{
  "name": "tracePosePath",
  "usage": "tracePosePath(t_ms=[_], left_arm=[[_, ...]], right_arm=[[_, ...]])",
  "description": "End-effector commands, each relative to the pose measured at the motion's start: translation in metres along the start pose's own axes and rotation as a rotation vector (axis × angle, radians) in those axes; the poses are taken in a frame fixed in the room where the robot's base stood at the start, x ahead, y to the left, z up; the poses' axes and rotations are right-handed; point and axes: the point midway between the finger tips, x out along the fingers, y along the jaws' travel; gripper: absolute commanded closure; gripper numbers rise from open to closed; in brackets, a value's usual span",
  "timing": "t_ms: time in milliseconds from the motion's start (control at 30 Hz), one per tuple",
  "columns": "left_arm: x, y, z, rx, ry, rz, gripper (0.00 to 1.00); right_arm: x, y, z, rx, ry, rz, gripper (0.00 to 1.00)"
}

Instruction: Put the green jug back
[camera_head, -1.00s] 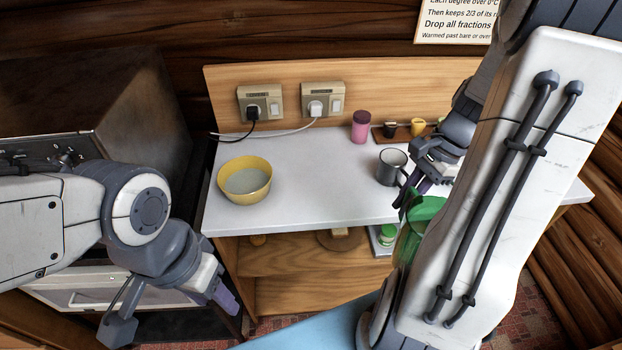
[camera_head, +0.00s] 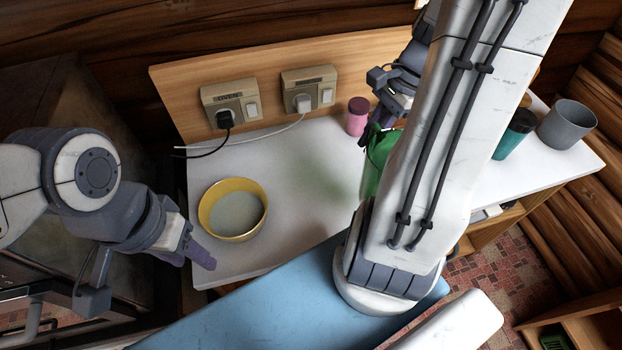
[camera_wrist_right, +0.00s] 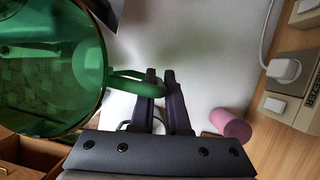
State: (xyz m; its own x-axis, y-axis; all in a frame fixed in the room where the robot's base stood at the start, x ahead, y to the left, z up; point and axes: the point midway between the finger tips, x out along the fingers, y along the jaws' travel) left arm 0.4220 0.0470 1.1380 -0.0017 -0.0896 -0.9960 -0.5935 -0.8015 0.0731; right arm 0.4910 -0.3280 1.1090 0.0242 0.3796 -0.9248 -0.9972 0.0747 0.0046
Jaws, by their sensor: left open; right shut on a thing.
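The green jug (camera_head: 374,162) is mostly hidden behind my right arm in the head view. It fills the left side of the right wrist view (camera_wrist_right: 45,75), see-through, with its green handle (camera_wrist_right: 128,83) between the fingers. My right gripper (camera_wrist_right: 160,80) is shut on that handle. In the head view the right gripper (camera_head: 375,128) is above the white counter (camera_head: 300,160), and a green tint lies on the counter left of the jug. My left gripper (camera_head: 150,278) is open and empty, in front of the counter's left end.
A yellow bowl (camera_head: 233,209) stands on the counter's left part. A pink container (camera_head: 357,116) stands at the back near plugged sockets (camera_head: 228,103). A teal cup (camera_head: 514,134) and a grey pot (camera_head: 567,125) stand at the right. Counter between bowl and jug is clear.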

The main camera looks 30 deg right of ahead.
Motion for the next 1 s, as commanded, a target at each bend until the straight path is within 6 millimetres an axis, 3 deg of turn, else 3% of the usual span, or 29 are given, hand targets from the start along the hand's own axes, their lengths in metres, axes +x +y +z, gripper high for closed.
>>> tracePosePath(t_ms=[167,633,867,1000], left_arm=[[-0.003,0.0,0.0,0.0,0.0,0.0,0.5],[-0.02,0.002,-0.001,-0.001,0.0,0.0,0.5],[-0.022,0.002,-0.001,-0.001,0.0,0.0,0.5],[-0.025,0.002,-0.001,-0.001,0.0,0.0,0.5]], right_arm=[[0.01,-0.012,0.007,-0.009,-0.003,0.006,1.0],[0.081,-0.086,0.035,-0.005,-0.002,0.005,1.0],[0.096,-0.096,0.035,0.001,-0.002,0.003,1.0],[0.115,-0.095,0.027,0.001,-0.002,0.005,1.0]])
